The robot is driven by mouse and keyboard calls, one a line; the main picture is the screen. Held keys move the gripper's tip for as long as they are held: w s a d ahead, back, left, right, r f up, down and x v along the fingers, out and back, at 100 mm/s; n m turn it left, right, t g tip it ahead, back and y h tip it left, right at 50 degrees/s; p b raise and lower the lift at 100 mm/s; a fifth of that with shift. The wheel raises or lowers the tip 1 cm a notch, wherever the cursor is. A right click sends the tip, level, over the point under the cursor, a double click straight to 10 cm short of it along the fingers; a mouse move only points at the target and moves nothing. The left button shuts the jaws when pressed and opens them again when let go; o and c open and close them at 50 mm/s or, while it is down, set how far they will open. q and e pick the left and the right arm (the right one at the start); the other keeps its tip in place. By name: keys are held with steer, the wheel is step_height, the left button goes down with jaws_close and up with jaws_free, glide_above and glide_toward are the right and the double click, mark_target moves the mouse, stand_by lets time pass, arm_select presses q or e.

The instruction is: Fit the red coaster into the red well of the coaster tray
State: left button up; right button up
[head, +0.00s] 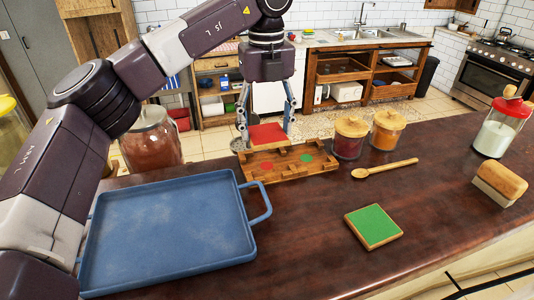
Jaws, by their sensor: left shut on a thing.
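The red coaster (267,134) is a square with a red top. My left gripper (266,132) is shut on it, with one finger at its left side and one at its right. The wooden coaster tray (325,165) lies just on the near side of the held coaster. Its well with a red mark (267,166) is on the left and its well with a green mark (307,158) is on the right. The coaster appears above the tray's far edge; the exact gap is hard to tell. My right gripper is not in view.
A green coaster (373,225) lies on the dark counter (310,240). A blue baking tray (170,230) fills the left front. Jars (350,138) (387,130), a wooden spoon (385,169) and a brush-like block (499,184) are to the right. A large jar (151,142) stands left.

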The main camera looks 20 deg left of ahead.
mark_target(266, 133)
arm_select(q)
step_height(266, 133, down, 4)
steer(key=shift+w+r+p, duration=0.15)
steer(key=shift+r+p, duration=0.1)
steer(key=shift+p, duration=0.15)
steer(key=shift+f, duration=0.2)
step_height(266, 133, down, 3)
steer(key=shift+f+p, duration=0.15)
steer(key=shift+p, duration=0.7)
steer(key=shift+f, duration=0.35)
steer(key=shift+f+b, duration=0.25)
steer(key=shift+b, duration=0.05)
steer(key=o, duration=1)
steer(key=shift+r, duration=0.1)
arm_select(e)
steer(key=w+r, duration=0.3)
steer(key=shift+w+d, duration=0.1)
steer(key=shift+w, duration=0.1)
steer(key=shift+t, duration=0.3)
